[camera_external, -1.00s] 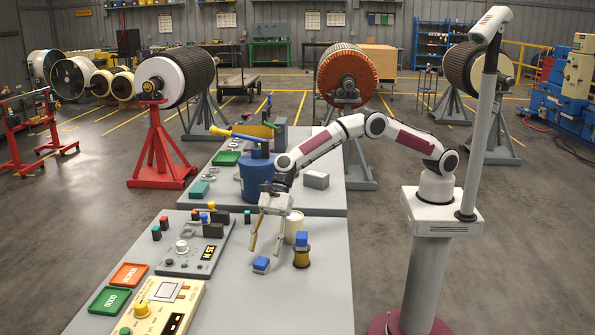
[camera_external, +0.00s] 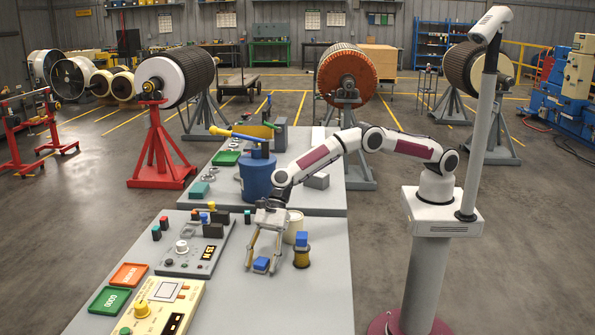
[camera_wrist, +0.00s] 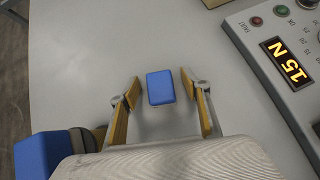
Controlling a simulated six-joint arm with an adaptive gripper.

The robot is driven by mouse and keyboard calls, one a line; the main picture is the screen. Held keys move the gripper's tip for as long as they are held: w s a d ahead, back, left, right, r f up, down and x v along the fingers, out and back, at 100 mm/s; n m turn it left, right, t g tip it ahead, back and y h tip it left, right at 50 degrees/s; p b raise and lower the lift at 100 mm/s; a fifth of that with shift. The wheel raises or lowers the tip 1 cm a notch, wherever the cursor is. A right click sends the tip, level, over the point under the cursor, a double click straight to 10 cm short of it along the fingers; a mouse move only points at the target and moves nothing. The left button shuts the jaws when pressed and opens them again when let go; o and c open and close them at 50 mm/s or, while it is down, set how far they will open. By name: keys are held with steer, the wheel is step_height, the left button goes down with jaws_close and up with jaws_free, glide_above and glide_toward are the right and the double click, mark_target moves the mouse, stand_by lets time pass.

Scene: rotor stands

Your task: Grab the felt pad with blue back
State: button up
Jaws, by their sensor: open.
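A small pad with a blue back (camera_external: 261,264) lies on the front grey table. In the wrist view the blue pad (camera_wrist: 160,88) sits between the two open fingers, slightly ahead of their middle, with a gap on each side. My gripper (camera_external: 262,266) points down with its fingers on either side of the pad; it also shows in the wrist view (camera_wrist: 160,97). It is open and holds nothing. The pad's underside is hidden, so its felt cannot be seen.
A force meter reading 15 N (camera_external: 196,246) is to the left. Bare table lies in front.

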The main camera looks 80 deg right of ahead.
steer(key=shift+c, duration=0.3)
steer(key=c, duration=1)
steer(key=shift+c, duration=0.2)
steer(key=shift+r, duration=0.1)
step_height(320, 180, up, 12)
glide_toward(262, 260)
steer(key=s+d+r, duration=0.1)
steer(key=d, duration=0.2)
steer(key=d+r, duration=0.2)
steer(key=d, duration=0.1)
steer(key=s+d+r, duration=0.1)
steer(key=d+r, duration=0.1)
steer(key=d, duration=0.2)
steer(key=shift+s+d, duration=0.1)
steer(key=shift+s, duration=0.2)
stand_by(0.6)
